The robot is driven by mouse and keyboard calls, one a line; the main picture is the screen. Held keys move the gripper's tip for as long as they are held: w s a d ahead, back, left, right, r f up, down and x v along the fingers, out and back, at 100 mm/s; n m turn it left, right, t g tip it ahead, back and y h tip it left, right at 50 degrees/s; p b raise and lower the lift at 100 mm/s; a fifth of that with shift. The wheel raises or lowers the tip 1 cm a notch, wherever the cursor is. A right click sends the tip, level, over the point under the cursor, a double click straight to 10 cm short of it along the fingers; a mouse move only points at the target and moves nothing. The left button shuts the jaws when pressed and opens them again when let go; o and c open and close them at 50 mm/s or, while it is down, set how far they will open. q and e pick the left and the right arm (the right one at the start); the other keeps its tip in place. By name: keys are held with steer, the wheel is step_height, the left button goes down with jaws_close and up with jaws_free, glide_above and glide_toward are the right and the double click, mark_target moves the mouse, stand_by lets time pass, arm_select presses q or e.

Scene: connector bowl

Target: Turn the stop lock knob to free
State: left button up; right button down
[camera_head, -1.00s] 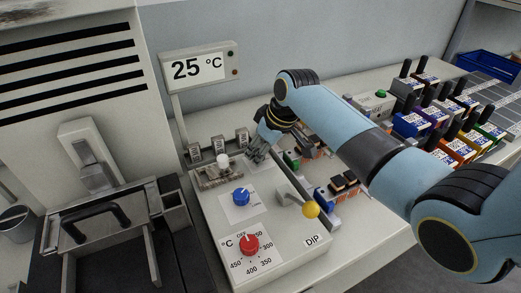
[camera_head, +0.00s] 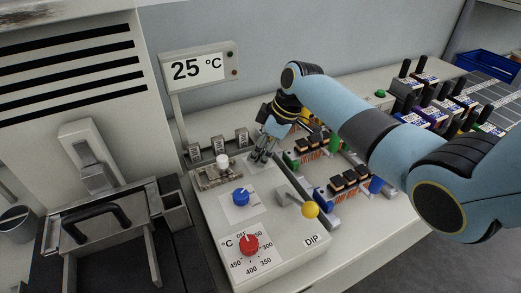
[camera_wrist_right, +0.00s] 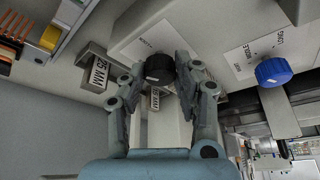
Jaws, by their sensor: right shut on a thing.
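A black knob (camera_wrist_right: 158,68) sits on a pale panel with small lettering in the right wrist view. The lettering beside it is too small to read surely. My right gripper (camera_wrist_right: 174,70) has its two fingers on either side of the knob and is shut on it. In the head view, my right gripper (camera_head: 260,158) points down at the back of the white control box (camera_head: 290,258), and its fingers hide the knob there. The knob's pointing direction cannot be told. My left gripper is not in view.
A blue knob (camera_head: 241,197), a red temperature dial (camera_head: 249,245) and a yellow-balled lever (camera_head: 310,210) stand on the control box near my right gripper. Connector parts (camera_head: 347,182) lie to the right of the box. A display (camera_head: 198,68) reads 25 °C behind it.

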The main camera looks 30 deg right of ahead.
steer(key=n+b, duration=0.1)
steer(key=n, duration=0.2)
steer(key=shift+w+f+g+y, duration=0.1)
steer(key=shift+g+y, duration=0.2)
steer(key=shift+g, duration=0.1)
steer(key=n+g+b, duration=0.1)
steer(key=n, duration=0.1)
steer(key=shift+w+n+b, duration=0.1)
steer(key=shift+n+b, duration=0.2)
steer(key=n+b, duration=0.1)
steer(key=n, duration=0.1)
steer(key=n+g+b, duration=0.1)
steer(key=n, duration=0.1)
steer(key=shift+w+g+y+b, duration=0.1)
steer(key=shift+g+y+b, duration=0.2)
steer(key=shift+b, duration=0.1)
steer(key=shift+n+g+b, duration=0.6)
steer(key=shift+n+b, duration=0.3)
steer(key=shift+n, duration=0.7)
